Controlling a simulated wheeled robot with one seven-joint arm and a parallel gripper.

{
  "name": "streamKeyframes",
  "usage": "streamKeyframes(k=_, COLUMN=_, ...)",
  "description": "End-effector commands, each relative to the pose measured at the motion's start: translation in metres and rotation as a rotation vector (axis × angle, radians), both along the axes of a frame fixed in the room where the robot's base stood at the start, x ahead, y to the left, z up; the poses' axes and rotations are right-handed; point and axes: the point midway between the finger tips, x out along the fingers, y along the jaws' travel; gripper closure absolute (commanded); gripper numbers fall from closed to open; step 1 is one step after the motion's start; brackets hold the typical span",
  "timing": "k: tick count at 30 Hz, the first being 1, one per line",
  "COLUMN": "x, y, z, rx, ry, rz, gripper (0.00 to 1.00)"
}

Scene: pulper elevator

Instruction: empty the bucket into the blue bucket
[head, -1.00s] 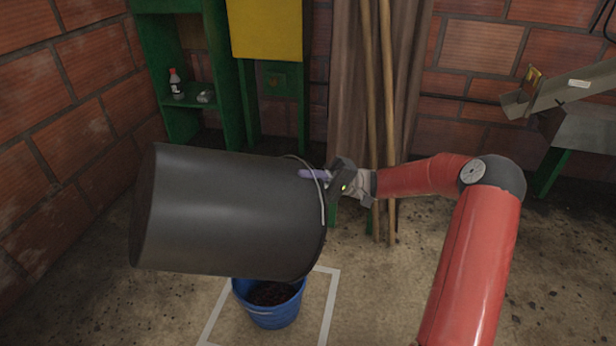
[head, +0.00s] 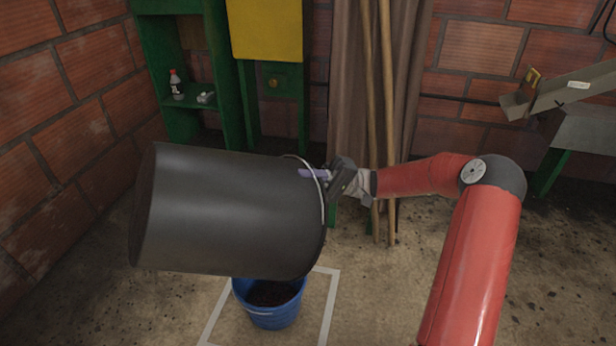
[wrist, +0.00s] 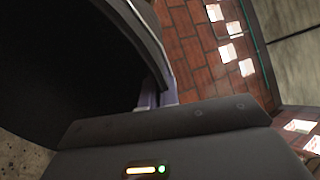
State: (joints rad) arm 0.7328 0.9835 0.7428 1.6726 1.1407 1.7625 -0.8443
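A large black bucket (head: 225,210) lies on its side in the air, its rim end with the wire handle toward the right. My gripper (head: 322,175) is shut on the bucket at its rim by the handle. In the wrist view the black bucket (wrist: 60,65) fills the left side, close to the fingers (wrist: 157,95). The blue bucket (head: 272,312) stands upright on the floor below the black bucket's rim end, and dark material (head: 272,293) shows inside it. The inside of the black bucket is hidden in the head view.
A white square outline (head: 328,310) is marked on the floor around the blue bucket. A green shelf (head: 195,104) with a small bottle (head: 177,86) stands behind. Wooden poles (head: 388,120) lean at the back wall. A metal chute (head: 570,90) is at the right. The floor at right is clear.

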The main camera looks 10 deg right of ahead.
Motion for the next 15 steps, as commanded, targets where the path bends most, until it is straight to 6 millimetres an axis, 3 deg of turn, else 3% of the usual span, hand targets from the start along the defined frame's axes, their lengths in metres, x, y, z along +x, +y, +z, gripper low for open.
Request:
streamKeyframes(k=1, x=0.000, y=0.000, z=0.010, rx=0.004, ry=-0.001, rz=0.000, gripper=1.00)
streamKeyframes(k=15, x=0.000, y=0.000, z=0.065, rx=0.003, ry=-0.002, rz=0.000, gripper=1.00)
